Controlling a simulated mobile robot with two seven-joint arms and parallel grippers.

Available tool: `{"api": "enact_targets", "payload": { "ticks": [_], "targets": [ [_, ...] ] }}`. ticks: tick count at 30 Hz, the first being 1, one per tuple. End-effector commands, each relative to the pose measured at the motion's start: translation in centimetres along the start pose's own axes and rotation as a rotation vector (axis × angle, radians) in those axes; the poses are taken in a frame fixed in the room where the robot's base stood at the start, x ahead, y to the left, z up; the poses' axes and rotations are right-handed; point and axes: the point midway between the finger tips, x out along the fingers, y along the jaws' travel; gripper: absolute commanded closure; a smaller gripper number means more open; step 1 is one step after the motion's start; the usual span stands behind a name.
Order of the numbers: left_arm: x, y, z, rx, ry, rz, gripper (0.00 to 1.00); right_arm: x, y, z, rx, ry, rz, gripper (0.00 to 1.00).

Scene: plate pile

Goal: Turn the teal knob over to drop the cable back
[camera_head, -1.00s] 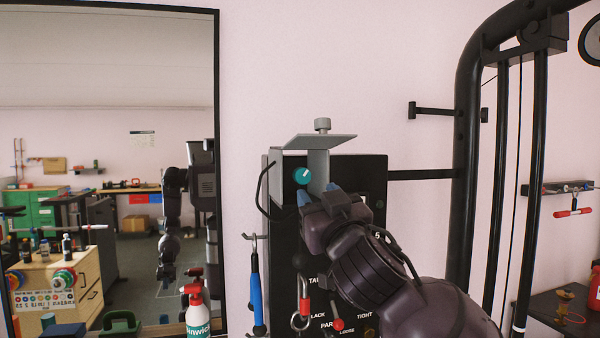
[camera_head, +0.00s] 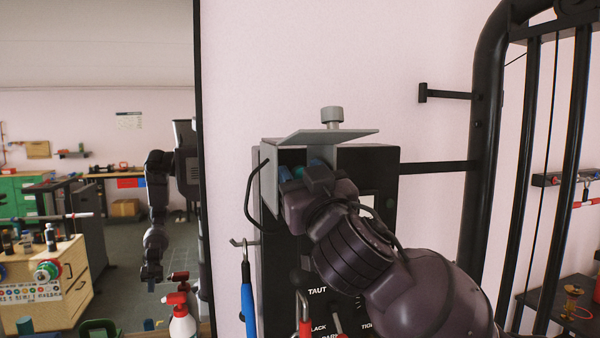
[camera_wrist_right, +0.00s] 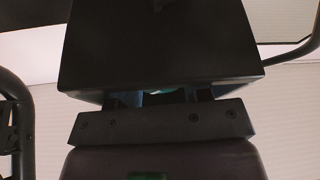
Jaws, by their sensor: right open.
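The teal knob (camera_head: 299,172) sits on the dark panel box under a grey metal bracket (camera_head: 320,136). My right gripper (camera_head: 302,170) is at the knob, its blue fingertips on either side of it and its jaws open. My wrist and gripper hide most of the knob, so I cannot tell whether the fingers touch it. In the right wrist view a sliver of the teal knob (camera_wrist_right: 165,91) shows between the fingers, beneath a large dark shape. A black cable (camera_head: 252,195) loops at the left side of the box. My left gripper is not in direct view.
A blue-handled tool (camera_head: 247,290) hangs on a hook left of the panel (camera_head: 320,285), which bears labels such as TAUT. A black tubular frame (camera_head: 482,150) stands to the right. A tall mirror-like pane (camera_head: 100,80) and a spray bottle (camera_head: 182,318) are at the left.

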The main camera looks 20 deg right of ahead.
Motion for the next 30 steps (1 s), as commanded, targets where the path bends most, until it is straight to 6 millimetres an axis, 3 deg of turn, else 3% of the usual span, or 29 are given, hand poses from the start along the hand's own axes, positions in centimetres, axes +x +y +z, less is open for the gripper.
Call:
{"api": "enact_targets", "payload": {
  "ticks": [5, 12, 30],
  "targets": [
    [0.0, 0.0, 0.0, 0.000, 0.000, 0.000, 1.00, 0.0, 0.0, 0.0, 0.000, 0.000, 0.000, 0.56],
    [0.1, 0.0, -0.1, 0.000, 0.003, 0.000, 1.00, 0.0, 0.0, 0.0, 0.000, 0.000, 0.000, 0.89],
    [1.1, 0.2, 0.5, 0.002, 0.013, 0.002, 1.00, 0.0, 0.0, 0.0, 0.183, 0.003, 0.073, 0.90]
  ]
}}
